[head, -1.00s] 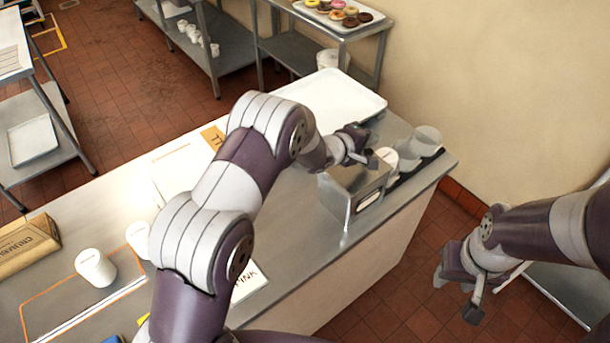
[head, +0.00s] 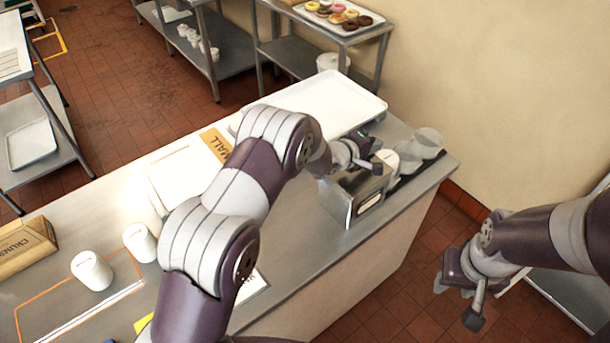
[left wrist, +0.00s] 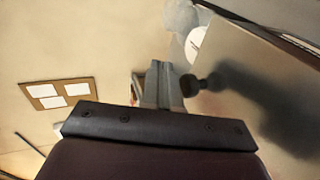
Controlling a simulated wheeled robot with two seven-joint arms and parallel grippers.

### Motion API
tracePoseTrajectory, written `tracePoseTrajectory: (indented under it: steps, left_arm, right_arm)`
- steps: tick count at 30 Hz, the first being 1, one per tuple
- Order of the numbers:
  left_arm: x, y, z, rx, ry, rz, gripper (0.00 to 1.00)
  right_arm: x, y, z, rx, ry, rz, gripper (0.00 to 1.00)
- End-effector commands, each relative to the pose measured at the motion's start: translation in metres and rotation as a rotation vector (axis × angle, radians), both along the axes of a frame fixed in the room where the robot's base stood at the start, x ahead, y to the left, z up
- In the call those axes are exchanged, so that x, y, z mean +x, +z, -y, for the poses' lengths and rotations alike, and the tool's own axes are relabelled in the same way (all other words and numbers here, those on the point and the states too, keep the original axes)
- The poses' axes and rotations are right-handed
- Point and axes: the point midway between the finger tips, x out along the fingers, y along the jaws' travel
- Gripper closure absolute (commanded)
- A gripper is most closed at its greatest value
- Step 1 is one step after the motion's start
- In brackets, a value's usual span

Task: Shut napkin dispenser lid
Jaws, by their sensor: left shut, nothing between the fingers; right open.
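The napkin dispenser (head: 352,208) is a grey metal box with a pale panel on its front, near the right end of the counter. My left gripper (head: 374,165) is shut and empty, at the top of the dispenser. It hides part of the top, and the lid's angle cannot be told. In the left wrist view, the closed fingers (left wrist: 163,86) are beside a broad grey surface (left wrist: 245,65), apparently the dispenser's, with a dark shadow or reflection on it. Whether they touch cannot be told. My right gripper (head: 470,300) is open and empty over the floor, right of the counter.
Several white and translucent cups (head: 428,142) stand close behind the dispenser. A large white tray (head: 325,100) lies behind my left arm. White cups (head: 92,270) and a brown box (head: 25,245) are at the left. The counter (head: 300,270) is clear in front of the dispenser.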

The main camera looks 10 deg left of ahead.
Motion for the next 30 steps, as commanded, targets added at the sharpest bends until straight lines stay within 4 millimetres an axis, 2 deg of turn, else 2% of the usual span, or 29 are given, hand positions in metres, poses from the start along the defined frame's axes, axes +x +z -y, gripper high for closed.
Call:
tracePoseTrajectory:
  steps: [4,7,15,19,27,29,30]
  left_arm:
    - [-0.002,0.001,-0.002,0.000,0.001,0.001,1.00]
    - [-0.013,0.004,-0.010,0.001,0.002,0.000,1.00]
    - [-0.068,0.031,-0.047,0.000,0.003,0.002,1.00]
    - [-0.087,0.041,-0.060,0.001,0.001,0.002,1.00]
    - [-0.098,0.047,-0.067,0.017,-0.008,0.011,1.00]
    - [-0.098,0.042,-0.069,0.101,-0.031,0.036,1.00]
    - [-0.099,0.033,-0.076,0.208,-0.048,0.048,1.00]
  right_arm:
    - [0.000,-0.002,0.000,0.000,0.000,0.000,0.57]
    - [0.000,-0.009,0.000,0.000,0.000,0.000,0.57]
    - [0.000,-0.030,0.000,0.000,0.000,0.000,0.57]
    - [0.000,-0.034,0.000,0.000,0.000,0.000,0.57]
    - [0.000,-0.035,0.000,0.000,0.000,0.000,0.57]
    - [0.000,-0.035,0.000,0.000,0.000,0.000,0.57]
    - [0.000,-0.035,0.000,0.000,0.000,0.000,0.57]
